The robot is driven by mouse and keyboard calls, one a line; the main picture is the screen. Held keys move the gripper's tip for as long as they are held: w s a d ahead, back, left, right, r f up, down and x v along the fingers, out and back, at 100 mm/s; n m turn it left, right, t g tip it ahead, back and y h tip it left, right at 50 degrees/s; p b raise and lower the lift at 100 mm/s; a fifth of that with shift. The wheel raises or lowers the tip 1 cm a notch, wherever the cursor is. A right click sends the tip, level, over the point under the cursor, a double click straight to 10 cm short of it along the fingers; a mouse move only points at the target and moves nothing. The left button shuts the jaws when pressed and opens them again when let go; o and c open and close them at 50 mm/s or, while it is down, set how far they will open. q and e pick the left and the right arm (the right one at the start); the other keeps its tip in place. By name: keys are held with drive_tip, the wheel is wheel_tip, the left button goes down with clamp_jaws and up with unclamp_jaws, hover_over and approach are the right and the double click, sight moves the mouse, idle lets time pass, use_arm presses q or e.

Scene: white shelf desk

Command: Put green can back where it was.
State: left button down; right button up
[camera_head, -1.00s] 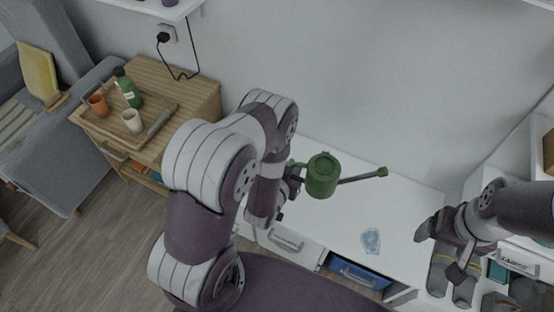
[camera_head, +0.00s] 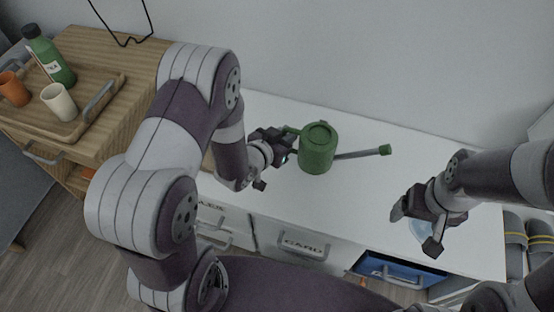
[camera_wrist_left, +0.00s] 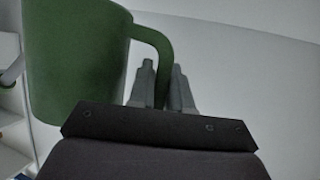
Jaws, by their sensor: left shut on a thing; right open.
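The green can (camera_head: 316,152) is a watering can with a side handle and a long grey spout ending in a green tip. It is upright over the white desk (camera_head: 350,205), its spout pointing right. My left gripper (camera_head: 288,142) is shut on its handle. In the left wrist view, the fingers (camera_wrist_left: 162,88) close around the handle of the can (camera_wrist_left: 75,60). I cannot tell whether the can's base touches the desktop. My right gripper (camera_head: 415,228) is open and empty over the desk's right part.
Labelled drawers (camera_head: 300,244) and a blue drawer (camera_head: 400,270) are along the desk's front. A wooden cabinet at left bears a tray (camera_head: 88,118) with a green bottle (camera_head: 50,58) and two cups. Grey slippers (camera_head: 538,240) are at right.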

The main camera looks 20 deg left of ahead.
use_arm(q)
drive_tip(key=a+f, duration=0.1)
drive_tip(key=a, duration=0.1)
drive_tip(key=s+a+f+b, duration=0.1)
drive_tip(key=shift+a+f, duration=0.35)
drive_tip(key=shift+a, duration=0.05)
wheel_tip(320, 180, down, 4)
drive_tip(key=b, duration=0.2)
drive_tip(key=shift+b, duration=0.35)
drive_tip(key=shift+r, duration=0.2)
drive_tip(key=shift+f, duration=0.25)
drive_tip(key=c, duration=1.1)
unclamp_jaws()
drive_tip(key=shift+o, duration=0.2)
drive_tip(key=shift+r, duration=0.1)
